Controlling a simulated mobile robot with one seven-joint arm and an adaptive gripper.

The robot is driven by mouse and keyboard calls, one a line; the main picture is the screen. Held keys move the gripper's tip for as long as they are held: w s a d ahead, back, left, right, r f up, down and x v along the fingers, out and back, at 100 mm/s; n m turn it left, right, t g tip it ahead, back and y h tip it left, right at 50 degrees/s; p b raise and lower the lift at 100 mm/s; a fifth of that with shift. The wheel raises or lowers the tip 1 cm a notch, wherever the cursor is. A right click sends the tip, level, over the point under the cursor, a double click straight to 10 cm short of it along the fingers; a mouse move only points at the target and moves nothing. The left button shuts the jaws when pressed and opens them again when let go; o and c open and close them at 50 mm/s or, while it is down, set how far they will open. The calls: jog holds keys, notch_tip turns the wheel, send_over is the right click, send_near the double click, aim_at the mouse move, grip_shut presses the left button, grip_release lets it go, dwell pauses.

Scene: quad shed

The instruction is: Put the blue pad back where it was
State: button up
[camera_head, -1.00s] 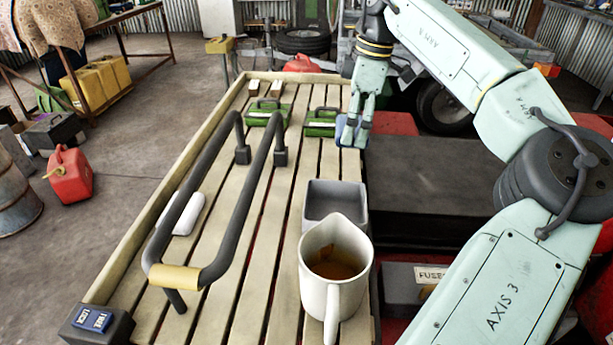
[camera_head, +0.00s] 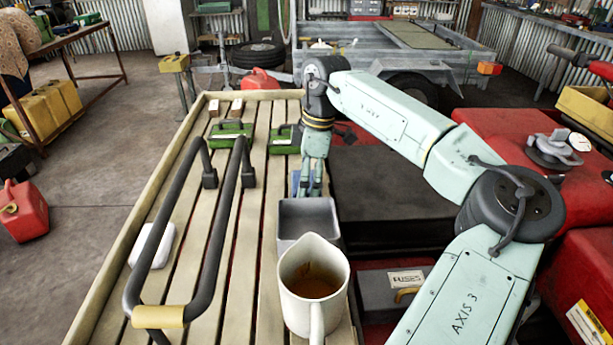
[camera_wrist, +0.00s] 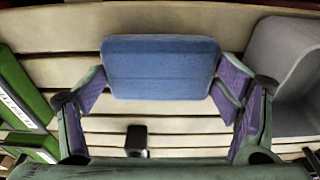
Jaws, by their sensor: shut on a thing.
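The blue pad (camera_wrist: 160,68) is held between the two fingers of my gripper (camera_wrist: 162,85) in the wrist view, with wooden slats behind it. In the head view my gripper (camera_head: 309,180) is over the right side of the slatted deck (camera_head: 222,235), just behind the grey open bin (camera_head: 307,218). Only a sliver of the pad (camera_head: 295,182) shows there, mostly hidden by the fingers. Whether the pad touches the slats I cannot tell.
A cream jug (camera_head: 314,290) of brown liquid stands in front of the bin. Green boxes (camera_head: 232,137) lie behind my gripper. A dark handrail (camera_head: 215,235) rises on the left, with a white object (camera_head: 152,245) beside it. Slats between rail and bin are clear.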

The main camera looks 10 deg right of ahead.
jog(key=shift+f, duration=0.35)
jog(key=o, duration=1.1)
jog(key=shift+c, duration=0.2)
jog(key=shift+r, duration=0.1)
notch_tip(320, 180, up, 12)
jog(key=d+b, duration=0.1)
jog(key=b, duration=0.2)
jog(key=shift+s+d, duration=0.2)
jog(key=shift+d, duration=0.15)
